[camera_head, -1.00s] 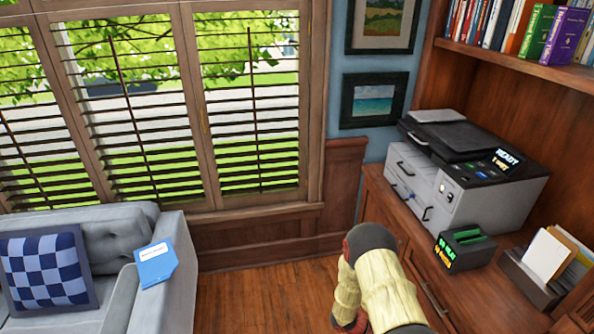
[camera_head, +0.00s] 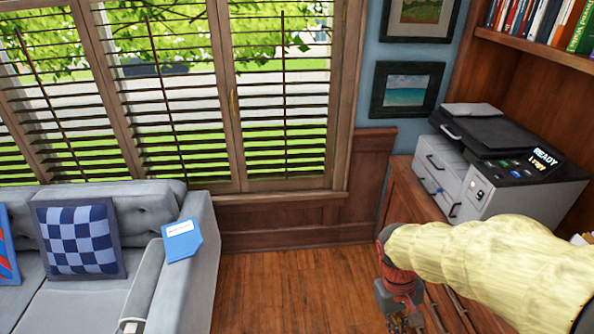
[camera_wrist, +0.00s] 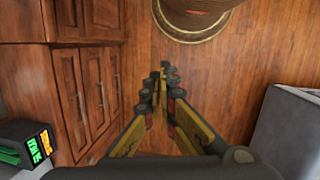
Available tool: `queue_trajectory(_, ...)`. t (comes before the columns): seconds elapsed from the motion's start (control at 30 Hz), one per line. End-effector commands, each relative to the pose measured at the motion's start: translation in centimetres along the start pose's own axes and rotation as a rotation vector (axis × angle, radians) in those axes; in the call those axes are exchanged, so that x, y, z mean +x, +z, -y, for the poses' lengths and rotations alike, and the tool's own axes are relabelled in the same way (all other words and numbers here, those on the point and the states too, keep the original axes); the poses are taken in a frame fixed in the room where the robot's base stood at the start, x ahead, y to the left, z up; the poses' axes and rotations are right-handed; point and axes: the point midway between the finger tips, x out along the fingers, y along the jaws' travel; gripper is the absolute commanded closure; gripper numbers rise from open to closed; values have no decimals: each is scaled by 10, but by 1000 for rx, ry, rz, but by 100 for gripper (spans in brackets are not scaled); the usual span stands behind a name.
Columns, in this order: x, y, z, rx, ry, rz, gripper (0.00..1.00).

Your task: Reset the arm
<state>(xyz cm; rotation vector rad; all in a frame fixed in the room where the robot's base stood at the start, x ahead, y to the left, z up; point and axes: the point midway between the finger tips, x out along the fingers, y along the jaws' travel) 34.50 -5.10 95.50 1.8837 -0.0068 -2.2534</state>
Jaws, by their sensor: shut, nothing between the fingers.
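My arm, in a pale yellow sleeve, reaches in from the right edge of the head view. My gripper (camera_head: 402,318) hangs at its end, low in the picture, over the wood floor in front of the cabinet; its tips are cut off by the bottom edge. In the wrist view my gripper (camera_wrist: 164,72) points down at the floor. Its two fingers meet at the tips, and nothing is between them.
A wood cabinet (camera_head: 410,192) bears a printer (camera_head: 505,165) at right. A grey sofa (camera_head: 205,235) with a blue card (camera_head: 181,242) on its arm is at left. Open wood floor (camera_head: 285,285) lies between. A round brown object (camera_wrist: 195,14) stands on the floor ahead.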

Motion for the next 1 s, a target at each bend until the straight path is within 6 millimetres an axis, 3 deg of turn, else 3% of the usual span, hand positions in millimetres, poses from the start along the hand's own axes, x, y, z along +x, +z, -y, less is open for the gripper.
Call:
queue_trajectory(0.03,-15,4,5,36,-17,-56,100)
queue_trajectory(0.3,-80,31,32,151,-109,-315,100)
queue_trajectory(0.63,-151,66,35,177,-118,-597,100)
queue_trajectory(0.8,-168,73,34,178,-112,-661,100)
queue_trajectory(1.0,-170,74,34,176,-111,-668,100)
